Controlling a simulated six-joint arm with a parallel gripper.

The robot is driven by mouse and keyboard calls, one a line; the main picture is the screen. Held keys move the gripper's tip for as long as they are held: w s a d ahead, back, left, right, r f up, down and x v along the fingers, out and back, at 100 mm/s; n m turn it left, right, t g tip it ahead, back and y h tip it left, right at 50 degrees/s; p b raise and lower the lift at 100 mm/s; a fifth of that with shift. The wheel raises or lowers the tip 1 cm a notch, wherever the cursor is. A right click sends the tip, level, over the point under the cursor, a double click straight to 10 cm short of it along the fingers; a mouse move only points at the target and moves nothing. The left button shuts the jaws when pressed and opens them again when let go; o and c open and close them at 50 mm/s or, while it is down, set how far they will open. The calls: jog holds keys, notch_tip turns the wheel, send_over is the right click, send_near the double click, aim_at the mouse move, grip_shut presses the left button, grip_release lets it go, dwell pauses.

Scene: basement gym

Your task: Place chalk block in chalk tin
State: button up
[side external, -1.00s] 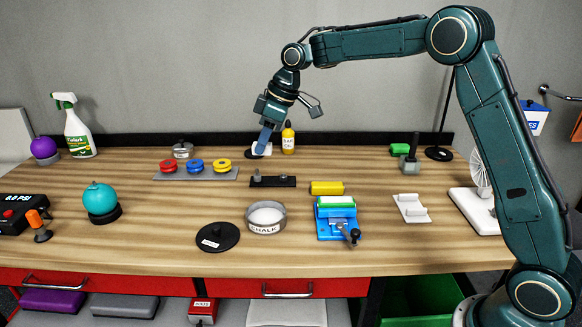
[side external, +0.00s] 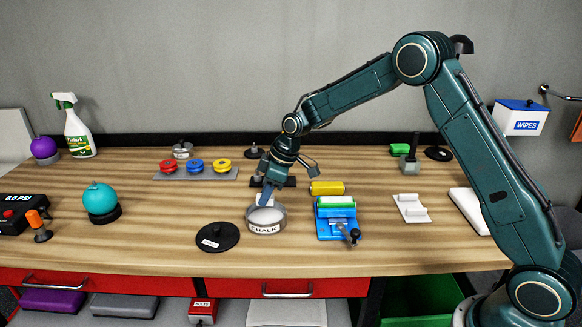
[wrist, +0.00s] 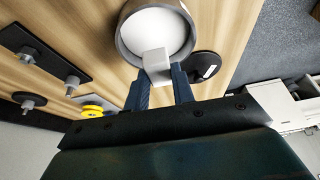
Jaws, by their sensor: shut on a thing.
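My gripper (side external: 265,194) is shut on the white chalk block (side external: 266,201) at the back edge of the chalk tin (side external: 265,228). The tin is a round grey open tin labelled CHALK, with white inside. In the wrist view the blue fingers of my gripper (wrist: 160,84) grip the chalk block (wrist: 155,62), which overlaps the rim of the tin (wrist: 124,40) and part of its white inside. The exact height of the block over the rim is hard to tell. The tin's black lid (side external: 218,237) lies flat on the bench to its left.
A blue device with a green-and-white top (side external: 336,218) stands close right of the tin. A yellow block (side external: 327,188) lies behind it. A rack of coloured discs (side external: 195,173) is at back left. A black plate with pegs (side external: 288,181) lies behind my gripper. The bench front is clear.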

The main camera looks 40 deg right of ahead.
aim_at(268, 220)
jog(key=shift+f, duration=0.5)
jog(key=shift+f, duration=2.1)
jog(key=shift+f, duration=0.2)
jog(key=o, duration=0.9)
jog(key=shift+r, duration=0.15)
jog(key=v, duration=1)
jog(key=shift+v, duration=1.05)
